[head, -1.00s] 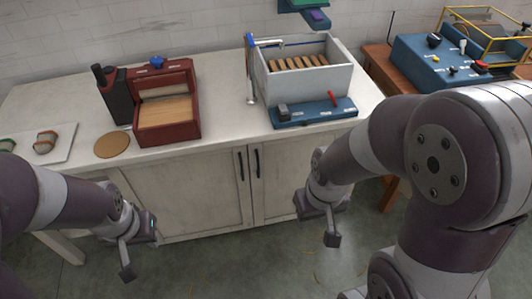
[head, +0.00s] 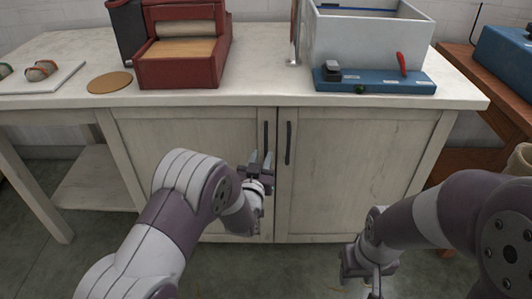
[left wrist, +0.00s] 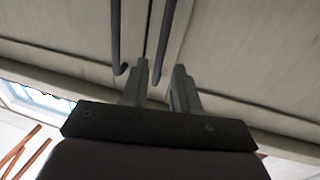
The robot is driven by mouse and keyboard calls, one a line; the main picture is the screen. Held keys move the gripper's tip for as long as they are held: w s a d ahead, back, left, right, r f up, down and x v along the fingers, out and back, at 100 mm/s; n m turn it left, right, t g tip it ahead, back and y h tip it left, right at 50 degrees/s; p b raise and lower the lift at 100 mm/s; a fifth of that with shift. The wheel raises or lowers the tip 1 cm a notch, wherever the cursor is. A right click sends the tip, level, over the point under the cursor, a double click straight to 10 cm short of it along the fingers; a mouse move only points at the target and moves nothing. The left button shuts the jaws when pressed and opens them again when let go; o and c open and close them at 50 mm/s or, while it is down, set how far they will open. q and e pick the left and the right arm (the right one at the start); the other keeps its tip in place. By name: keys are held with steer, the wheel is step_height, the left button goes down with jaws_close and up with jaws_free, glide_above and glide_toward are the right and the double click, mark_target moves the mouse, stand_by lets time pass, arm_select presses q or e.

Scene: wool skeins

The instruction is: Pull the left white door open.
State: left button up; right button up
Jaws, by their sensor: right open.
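The left white door (head: 190,150) is closed in the cabinet front, with a dark vertical handle (head: 266,135) near its right edge. My left gripper (head: 261,158) is open and empty, its fingertips pointing up at the lower end of that handle. In the left wrist view, which appears upside down, the left door's handle (left wrist: 164,40) lies ahead of the gap between the open fingers (left wrist: 160,85); contact cannot be told. My right gripper (head: 373,283) is open, low in front of the right door, its fingers partly cut off by the frame.
The closed right door (head: 350,170) has its own handle (head: 288,143) close beside. A brown table (head: 500,110) stands at right. Floor is visible below the doors.

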mark_target(265, 147)
arm_select(q)
steer(key=w, duration=0.3)
steer(key=w+d+b, duration=0.1)
steer(key=w, duration=0.2)
steer(key=shift+w+d, duration=0.1)
jaws_close()
